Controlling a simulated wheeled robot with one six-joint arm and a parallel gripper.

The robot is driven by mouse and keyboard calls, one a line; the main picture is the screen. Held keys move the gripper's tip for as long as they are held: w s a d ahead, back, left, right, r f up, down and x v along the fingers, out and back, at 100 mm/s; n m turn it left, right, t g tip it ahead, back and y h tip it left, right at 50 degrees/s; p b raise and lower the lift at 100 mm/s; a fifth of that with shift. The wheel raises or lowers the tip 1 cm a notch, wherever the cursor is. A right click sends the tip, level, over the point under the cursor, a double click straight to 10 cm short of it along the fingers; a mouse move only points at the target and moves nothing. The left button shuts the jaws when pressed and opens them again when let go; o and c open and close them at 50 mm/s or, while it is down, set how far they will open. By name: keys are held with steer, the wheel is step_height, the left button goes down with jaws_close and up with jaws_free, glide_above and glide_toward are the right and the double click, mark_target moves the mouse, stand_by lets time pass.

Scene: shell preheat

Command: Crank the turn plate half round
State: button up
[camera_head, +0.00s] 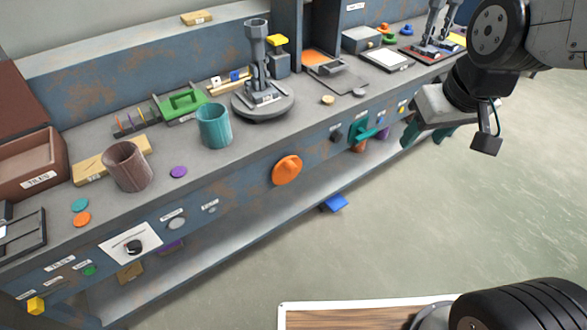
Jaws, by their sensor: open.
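The turn plate (281,107) is a round grey disc on the bench top, with a tall dark grey fitting (258,55) standing on it. An orange disc-shaped wheel or knob (287,170) sits on the bench front, below and right of the plate. I cannot tell for sure whether it is the plate's crank. A teal handle-like part (362,131) sticks out of the front further right. My gripper (426,136) is open, with teal fingers, out in front of the bench at the right. It is apart from the wheel, and I see nothing between its fingers.
A teal cup (214,126) stands left of the plate, a brown cup (127,166) further left. A green tray (182,103) lies behind. A dial panel (131,244) is on the front at left. A blue piece (334,203) lies at the lower shelf's edge.

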steer(key=w+a+f+n+t, duration=0.1)
steer(key=w+a+f, duration=0.25)
steer(key=w, duration=0.25)
steer(key=w+a+f+n+t, duration=0.1)
steer(key=w+a+f, duration=0.2)
steer(key=w+f, duration=0.15)
steer(key=n+t+y, duration=0.2)
steer(key=n+t, duration=0.3)
glide_above(295, 171)
steer(key=s+d, duration=0.3)
steer(key=d, duration=0.2)
step_height(295, 171, down, 16)
steer(key=s+a+f+n+t+y, duration=0.2)
steer(key=s+a+f+n+t, duration=0.15)
steer(key=f, duration=0.55)
steer(key=x, duration=0.7)
steer(key=shift+w+d+f, duration=0.15)
steer(key=shift+w+f, duration=0.1)
steer(key=shift+f, duration=0.05)
steer(key=c, duration=1)
